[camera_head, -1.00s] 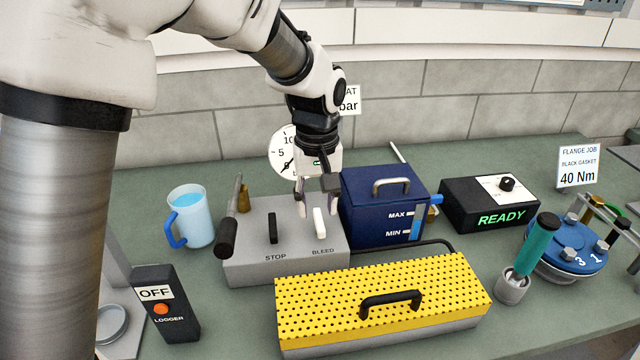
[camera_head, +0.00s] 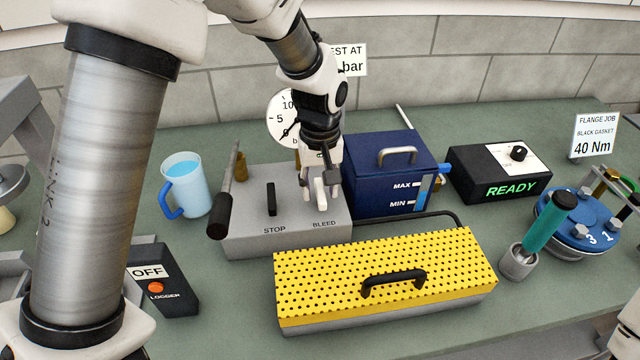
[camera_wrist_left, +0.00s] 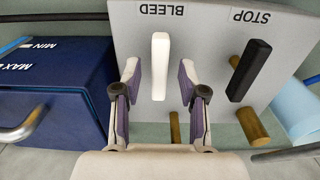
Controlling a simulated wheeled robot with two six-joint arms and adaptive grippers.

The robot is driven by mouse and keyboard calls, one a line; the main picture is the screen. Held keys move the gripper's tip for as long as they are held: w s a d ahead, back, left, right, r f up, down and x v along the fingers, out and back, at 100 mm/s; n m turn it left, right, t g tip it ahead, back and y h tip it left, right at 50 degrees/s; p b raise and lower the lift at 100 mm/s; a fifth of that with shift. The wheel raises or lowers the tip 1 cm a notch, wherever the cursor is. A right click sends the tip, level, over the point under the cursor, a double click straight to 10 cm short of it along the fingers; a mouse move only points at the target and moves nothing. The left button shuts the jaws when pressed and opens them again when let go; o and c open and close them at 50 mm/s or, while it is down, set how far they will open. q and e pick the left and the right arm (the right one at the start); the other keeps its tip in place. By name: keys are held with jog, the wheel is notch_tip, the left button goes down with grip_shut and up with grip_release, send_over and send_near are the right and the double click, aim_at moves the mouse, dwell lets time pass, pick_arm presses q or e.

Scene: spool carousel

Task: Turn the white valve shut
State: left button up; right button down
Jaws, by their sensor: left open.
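The white valve (camera_head: 320,191) is a slim upright lever behind the BLEED label on the top of a grey box (camera_head: 245,243). It also shows in the left wrist view (camera_wrist_left: 160,66), lined up with its label. A black lever (camera_head: 271,199) stands to its left by the STOP label. My left gripper (camera_head: 319,192) is open, fingers pointing down at the white valve. In the left wrist view its two fingers (camera_wrist_left: 158,84) stand on either side of the lever, with a gap on both sides.
A blue tank (camera_head: 375,198) stands close on the right of the grey box. A yellow perforated cover (camera_head: 455,265) with a black handle lies in front. A dark pump handle (camera_head: 220,215) and a jug (camera_head: 188,188) are at left. A READY box (camera_head: 460,172) is farther right.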

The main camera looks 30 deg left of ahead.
pick_arm(q)
grip_shut()
jog(key=shift+r, duration=0.1)
jog(key=shift+r+m+p, duration=0.1)
jog(key=shift+m+p, duration=1.1)
jog(key=m+p, duration=0.2)
jog(key=m, duration=0.1)
jog(key=shift+s+m+p, duration=0.1)
jog(key=shift+m+p, duration=0.2)
jog(key=shift+p, duration=0.1)
jog(key=m+p, duration=0.3)
jog(key=m, duration=0.3)
jog(key=m+p, duration=0.1)
jog(key=m, duration=0.2)
jog(key=shift+m+p, duration=0.3)
jog(key=shift+p, duration=0.1)
jog(key=shift+f+m+p, duration=0.25)
jog(key=shift+m+p, duration=0.1)
jog(key=shift+m, duration=0.75)
